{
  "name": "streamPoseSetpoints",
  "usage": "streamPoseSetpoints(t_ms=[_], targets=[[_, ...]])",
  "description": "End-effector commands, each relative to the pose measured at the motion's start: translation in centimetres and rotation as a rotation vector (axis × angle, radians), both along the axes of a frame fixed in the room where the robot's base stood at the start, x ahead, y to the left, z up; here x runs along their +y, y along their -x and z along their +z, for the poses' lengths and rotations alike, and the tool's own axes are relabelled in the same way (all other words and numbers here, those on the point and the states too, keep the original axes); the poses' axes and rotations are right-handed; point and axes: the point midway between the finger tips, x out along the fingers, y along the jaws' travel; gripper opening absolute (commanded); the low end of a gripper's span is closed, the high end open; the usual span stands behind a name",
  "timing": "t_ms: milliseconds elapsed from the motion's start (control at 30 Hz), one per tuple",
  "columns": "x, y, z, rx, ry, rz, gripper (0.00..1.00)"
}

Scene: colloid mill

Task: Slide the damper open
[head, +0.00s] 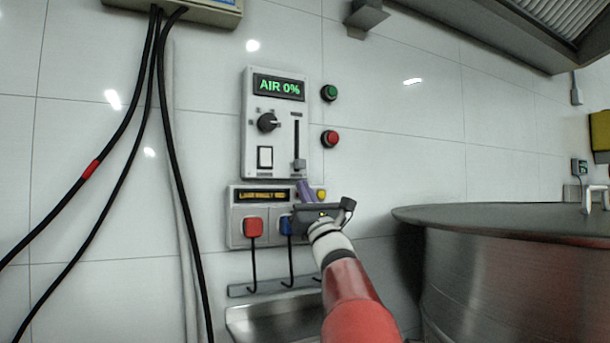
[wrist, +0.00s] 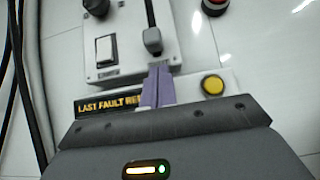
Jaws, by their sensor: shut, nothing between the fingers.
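The damper slider is a vertical dark slot (head: 297,135) on the right side of a white control panel (head: 257,163). Its grey knob (head: 299,164) sits at the bottom of the slot. The display (head: 279,87) above reads "AIR 0%". My gripper (head: 303,186) has purple fingers, shut and empty, just below the knob. In the wrist view the fingertips (wrist: 158,72) point up at the dark knob (wrist: 152,42), close beneath it. I cannot tell whether they touch it.
A rotary knob (head: 267,122) and rocker switch (head: 265,157) are left of the slot. Green (head: 329,93) and red (head: 330,139) buttons are right. Below is a fault panel with a yellow button (head: 321,195) and red plug (head: 253,227). A steel vessel (head: 500,265) stands right.

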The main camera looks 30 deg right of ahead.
Motion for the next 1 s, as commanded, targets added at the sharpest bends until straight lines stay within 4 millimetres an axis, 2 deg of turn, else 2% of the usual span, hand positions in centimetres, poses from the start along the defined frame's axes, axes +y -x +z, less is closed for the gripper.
streamPoseSetpoints(t_ms=[33, 167, 633, 1000], targets=[[0.0, 0.1, 1.0, -0.002, 0.001, 0.0, 0.0], [0.0, 0.0, 1.9, -0.001, 0.0, 0.0, 0.0], [0.0, 0.1, 2.5, -0.001, 0.001, 0.001, 0.0], [0.1, 0.1, 10.8, -0.003, 0.003, 0.0, 0.0]])
